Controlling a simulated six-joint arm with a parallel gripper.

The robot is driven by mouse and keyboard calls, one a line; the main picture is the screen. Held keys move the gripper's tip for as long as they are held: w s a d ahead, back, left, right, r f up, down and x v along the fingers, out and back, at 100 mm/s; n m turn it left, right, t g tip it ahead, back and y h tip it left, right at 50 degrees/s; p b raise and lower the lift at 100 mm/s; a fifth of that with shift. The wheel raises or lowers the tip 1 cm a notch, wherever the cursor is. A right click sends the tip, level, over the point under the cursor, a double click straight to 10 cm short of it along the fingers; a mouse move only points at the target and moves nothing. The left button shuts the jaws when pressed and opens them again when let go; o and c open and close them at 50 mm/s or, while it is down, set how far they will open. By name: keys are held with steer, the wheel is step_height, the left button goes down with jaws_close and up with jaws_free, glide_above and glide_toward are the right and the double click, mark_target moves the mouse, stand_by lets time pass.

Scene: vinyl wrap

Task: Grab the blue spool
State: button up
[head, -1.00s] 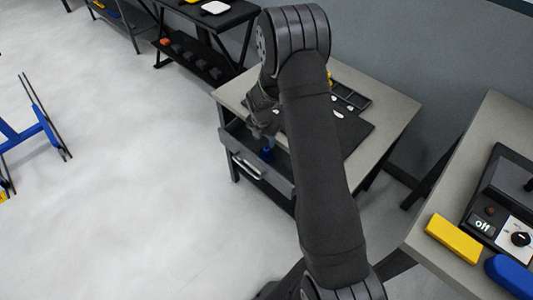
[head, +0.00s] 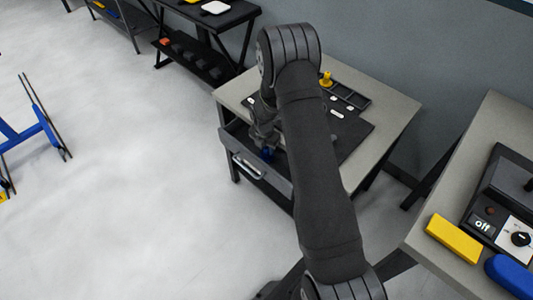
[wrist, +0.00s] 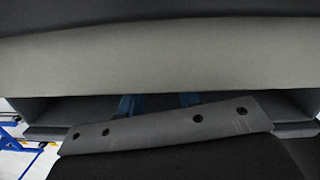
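The blue spool (head: 267,154) is a small blue shape in the open drawer (head: 236,146) of the grey-topped table, in the head view. My gripper (head: 265,145) is low over the drawer, right at the spool and partly covering it. In the wrist view, two dark blue pieces (wrist: 127,105) show apart from each other past a dark plate with holes. I cannot tell whether they are fingers or parts of the spool. The finger gap and any grip are hidden.
The tabletop (head: 395,103) overhangs close to my wrist; its pale edge (wrist: 160,65) crosses the wrist view. A yellow spool (head: 326,79) stands by a dark tray on it. A bench with a yellow block (head: 453,239) is at right.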

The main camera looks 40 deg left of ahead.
jaws_close()
steer(key=shift+r, duration=0.15)
